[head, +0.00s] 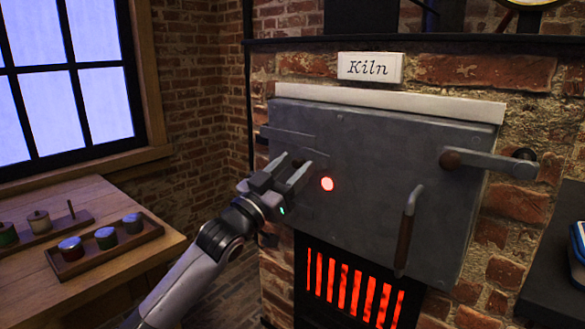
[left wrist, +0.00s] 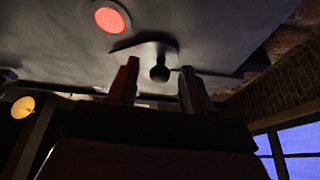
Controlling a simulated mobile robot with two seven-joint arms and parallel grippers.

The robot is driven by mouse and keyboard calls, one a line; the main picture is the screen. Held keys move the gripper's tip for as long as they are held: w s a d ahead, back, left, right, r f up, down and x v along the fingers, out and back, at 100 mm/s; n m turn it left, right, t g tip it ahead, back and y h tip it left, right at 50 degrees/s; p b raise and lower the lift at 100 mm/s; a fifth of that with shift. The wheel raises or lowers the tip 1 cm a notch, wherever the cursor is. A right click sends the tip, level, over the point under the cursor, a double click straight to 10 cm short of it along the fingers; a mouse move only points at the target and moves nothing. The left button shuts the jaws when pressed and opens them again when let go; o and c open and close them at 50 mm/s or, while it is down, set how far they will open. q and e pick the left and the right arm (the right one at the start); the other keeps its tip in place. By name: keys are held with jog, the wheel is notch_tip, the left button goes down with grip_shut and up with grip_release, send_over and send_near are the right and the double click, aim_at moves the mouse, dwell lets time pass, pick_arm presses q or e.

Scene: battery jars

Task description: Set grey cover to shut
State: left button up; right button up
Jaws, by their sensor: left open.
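The large grey kiln door (head: 390,160) has a round red-glowing hole (head: 327,184) left of its middle. The glow also shows in the left wrist view (left wrist: 109,18). The small grey cover (left wrist: 143,43) with a dark knob (left wrist: 160,73) sits beside the hole and leaves it uncovered. In the head view the cover is largely hidden by my left gripper (head: 295,164). This gripper is open, and in the left wrist view its fingers (left wrist: 159,78) stand on either side of the knob, with gaps visible. My right gripper is not in view.
A latch lever (head: 490,163) and a hanging handle (head: 408,230) stick out on the right of the door. Red-glowing bars (head: 350,285) lie below it. A wooden table (head: 80,200) with jars in a tray (head: 115,258) stands at the left.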

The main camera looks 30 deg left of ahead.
pick_arm(q)
grip_shut()
